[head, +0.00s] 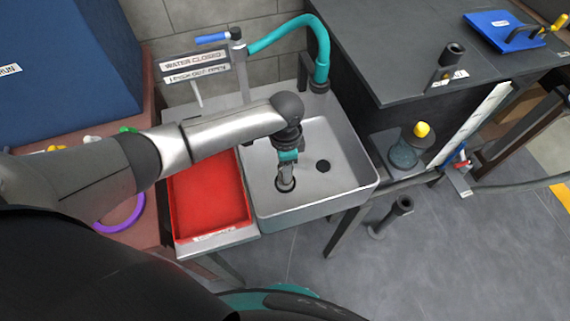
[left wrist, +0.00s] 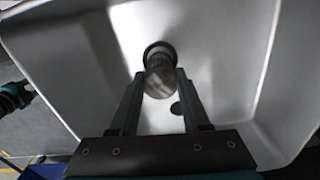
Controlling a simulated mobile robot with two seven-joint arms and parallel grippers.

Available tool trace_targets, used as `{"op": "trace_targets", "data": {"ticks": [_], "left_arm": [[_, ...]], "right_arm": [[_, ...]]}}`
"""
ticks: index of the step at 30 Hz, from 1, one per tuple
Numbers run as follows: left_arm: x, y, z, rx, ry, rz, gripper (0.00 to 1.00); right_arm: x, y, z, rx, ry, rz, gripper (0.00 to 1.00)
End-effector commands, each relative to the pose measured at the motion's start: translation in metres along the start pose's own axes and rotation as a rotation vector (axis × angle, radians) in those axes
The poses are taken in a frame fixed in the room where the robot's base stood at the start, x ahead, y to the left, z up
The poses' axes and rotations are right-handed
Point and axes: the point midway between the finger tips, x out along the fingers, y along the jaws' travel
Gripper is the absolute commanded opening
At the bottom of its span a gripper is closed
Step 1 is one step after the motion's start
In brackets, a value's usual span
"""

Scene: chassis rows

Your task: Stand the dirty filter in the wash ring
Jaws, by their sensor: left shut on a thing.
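The sink basin (head: 345,185) is grey metal. My left gripper (head: 288,165) reaches down into it, shut on the dirty filter (head: 286,175), a small greyish cylinder. In the left wrist view the filter (left wrist: 160,82) is between the two fingers (left wrist: 158,95), with mottled brownish-grey sides. The dark wash ring (head: 285,186) is on the basin floor directly below the filter; it also shows in the left wrist view (left wrist: 158,47), around or just behind the filter's far end. I cannot tell how deep the filter sits in it. My right gripper is not in view.
A dark drain hole (head: 323,166) is right of the ring. A red tray (head: 208,200) adjoins the basin's left side. A tap with a teal hose (head: 322,60) stands behind. A dark bench (head: 400,50) is at the right. The basin's right side is clear.

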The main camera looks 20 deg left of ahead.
Motion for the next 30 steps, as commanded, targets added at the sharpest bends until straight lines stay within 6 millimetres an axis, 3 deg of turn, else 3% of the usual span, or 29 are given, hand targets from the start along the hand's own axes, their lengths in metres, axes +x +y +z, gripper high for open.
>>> {"op": "trace_targets", "data": {"ticks": [23,24,30], "left_arm": [[0.024,0.000,0.000,-0.001,0.001,0.000,0.00],[0.023,0.000,0.000,0.000,0.001,-0.001,0.51],[0.023,0.000,0.000,0.000,0.001,-0.001,0.73]], "right_arm": [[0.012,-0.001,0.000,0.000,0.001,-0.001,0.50],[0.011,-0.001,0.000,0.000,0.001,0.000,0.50],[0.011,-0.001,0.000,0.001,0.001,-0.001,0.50]]}}
